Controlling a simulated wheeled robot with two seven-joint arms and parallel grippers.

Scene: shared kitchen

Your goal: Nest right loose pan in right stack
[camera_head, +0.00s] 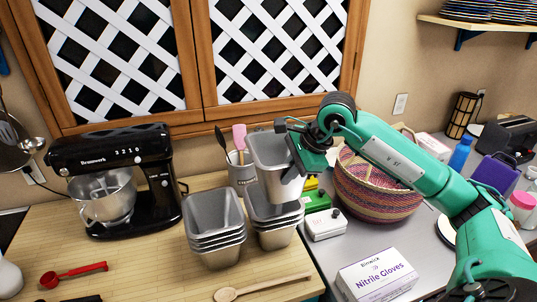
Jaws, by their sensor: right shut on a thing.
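My right gripper (296,135) is shut on the rim of a grey metal pan (272,156). It holds this loose pan upright above the right stack of pans (276,229). The pan's lower end is over the mouth of the right stack and overlaps it in the view; I cannot tell whether they touch. The left stack of similar pans (216,234) stands on the wooden counter just to the left. My left gripper is not in view.
A black stand mixer (114,180) stands at the left. A utensil crock (241,176) is behind the stacks. A wooden spoon (262,286) lies in front. A woven basket (376,190), a white box (326,225) and a glove box (377,277) stand at the right.

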